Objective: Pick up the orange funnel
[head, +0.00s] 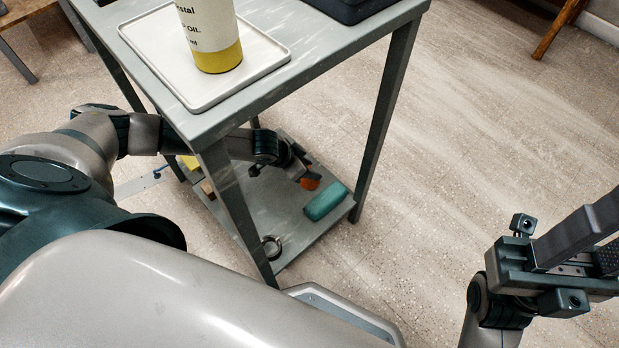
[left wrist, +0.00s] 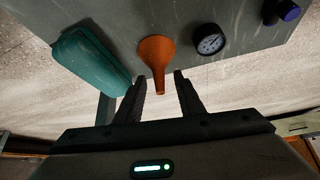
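The orange funnel (head: 310,183) lies on the lower shelf of the grey cart, partly hidden by my left gripper in the head view. In the left wrist view the funnel (left wrist: 157,52) shows its wide mouth away from me and its narrow spout toward my fingers. My left gripper (left wrist: 161,86) is open, one finger on each side of the spout's end. I cannot tell if either finger touches it. My right gripper (head: 560,262) is at the right edge of the head view, away from the cart; its finger gap is not clear.
A teal case (head: 325,201) lies beside the funnel on the lower shelf (head: 300,243). A round gauge (left wrist: 209,40) and a dark cylinder with a purple end (left wrist: 286,11) are on its other side. Cart legs and the top shelf, with a tray (head: 265,62) and bottle (head: 211,35), surround my left arm.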

